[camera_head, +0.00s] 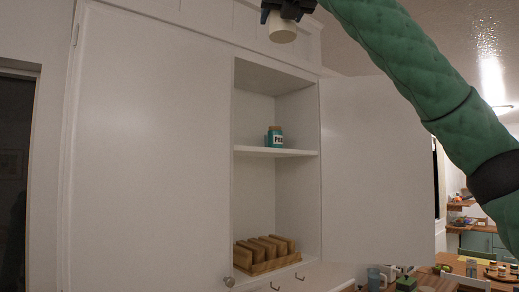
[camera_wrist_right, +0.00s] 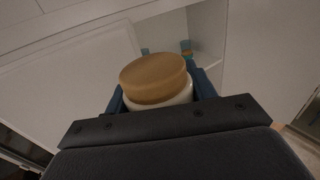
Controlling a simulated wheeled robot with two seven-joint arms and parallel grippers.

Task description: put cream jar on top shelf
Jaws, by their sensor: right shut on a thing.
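The cream jar (camera_head: 283,32) is held high at the top edge of the head view, in front of and above the open cabinet. In the right wrist view the jar (camera_wrist_right: 158,80) shows a round tan lid above a white body. My right gripper (camera_head: 288,10) is shut on it, with a dark finger on either side of the jar. The top shelf (camera_head: 250,151) is the board across the middle of the open cabinet, below the jar in the picture. My left gripper is in neither view.
A teal jar (camera_head: 275,140) stands on the top shelf, with bare board around it. Several brown blocks in a wooden holder (camera_head: 268,266) sit in the lower compartment. The cabinet door (camera_head: 375,170) is open to the right; a closed door (camera_head: 150,150) is at left.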

